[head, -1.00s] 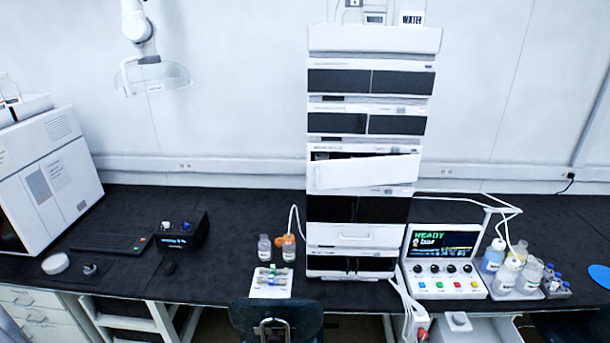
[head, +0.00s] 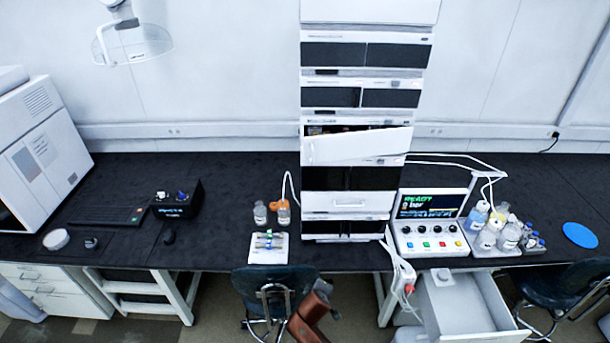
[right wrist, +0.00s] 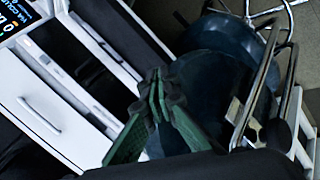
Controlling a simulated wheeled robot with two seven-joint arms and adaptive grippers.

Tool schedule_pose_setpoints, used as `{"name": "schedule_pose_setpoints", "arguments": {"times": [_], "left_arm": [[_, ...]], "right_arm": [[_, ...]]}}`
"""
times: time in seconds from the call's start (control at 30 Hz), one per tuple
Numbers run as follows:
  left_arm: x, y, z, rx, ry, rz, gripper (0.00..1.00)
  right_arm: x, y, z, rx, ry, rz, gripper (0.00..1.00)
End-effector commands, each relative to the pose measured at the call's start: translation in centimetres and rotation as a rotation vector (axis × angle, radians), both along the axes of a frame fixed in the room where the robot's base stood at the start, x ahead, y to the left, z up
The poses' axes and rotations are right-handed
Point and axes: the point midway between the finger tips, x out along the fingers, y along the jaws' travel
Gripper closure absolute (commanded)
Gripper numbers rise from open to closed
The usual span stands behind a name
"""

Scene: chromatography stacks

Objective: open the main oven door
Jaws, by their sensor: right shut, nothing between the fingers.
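A tall white instrument stack (head: 312,75) stands at the middle of the bench in the head view. One module in it has a white door (head: 357,146) that sits tilted and ajar, with a dark gap along its top edge. I cannot tell for certain which door is the main oven door. A large white instrument (head: 40,150) stands at the far left. My right gripper (right wrist: 157,90) shows in the right wrist view with its green fingers shut and empty, in front of a dark blue chair and well away from the stack. My left gripper is not in view.
A chair (head: 275,285) stands before the stack. An open drawer (head: 465,305) juts out below the bench at right, beside hanging cables (head: 400,262). A control box (head: 430,238) and bottles (head: 487,238) stand right of the stack. Vials and a white tray (head: 268,256) lie left of it.

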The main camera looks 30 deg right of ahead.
Motion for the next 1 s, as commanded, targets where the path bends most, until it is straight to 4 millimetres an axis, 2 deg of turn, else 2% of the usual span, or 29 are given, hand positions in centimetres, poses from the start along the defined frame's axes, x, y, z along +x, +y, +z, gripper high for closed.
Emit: {"name": "schedule_pose_setpoints", "arguments": {"times": [0.03, 0.13, 0.33, 0.4, 0.63, 0.77, 0.8, 0.9, 1.0], "left_arm": [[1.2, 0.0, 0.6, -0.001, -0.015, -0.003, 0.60], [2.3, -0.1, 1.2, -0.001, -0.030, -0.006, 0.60], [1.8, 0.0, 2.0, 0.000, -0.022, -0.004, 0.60], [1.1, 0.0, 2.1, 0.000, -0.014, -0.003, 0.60], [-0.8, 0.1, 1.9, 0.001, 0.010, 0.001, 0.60], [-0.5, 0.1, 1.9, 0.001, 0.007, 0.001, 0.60], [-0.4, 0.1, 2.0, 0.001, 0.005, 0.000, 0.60], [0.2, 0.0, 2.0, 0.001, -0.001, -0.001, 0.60], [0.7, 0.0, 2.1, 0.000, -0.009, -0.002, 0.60]], "right_arm": [[0.2, -0.2, 2.6, -0.014, -0.020, -0.010, 1.00], [0.4, -0.8, 6.7, -0.043, -0.050, -0.034, 1.00], [1.1, -1.6, 15.2, -0.124, -0.113, -0.076, 1.00], [2.3, -1.7, 18.2, -0.179, -0.135, -0.080, 1.00], [7.4, -0.9, 26.1, -0.395, -0.183, -0.059, 1.00], [10.4, 0.3, 31.7, -0.541, -0.210, -0.053, 1.00], [11.2, 0.8, 33.7, -0.588, -0.219, -0.051, 1.00], [12.9, 2.2, 38.4, -0.703, -0.237, -0.054, 1.00], [13.9, 3.3, 41.9, -0.789, -0.247, -0.060, 1.00]]}}
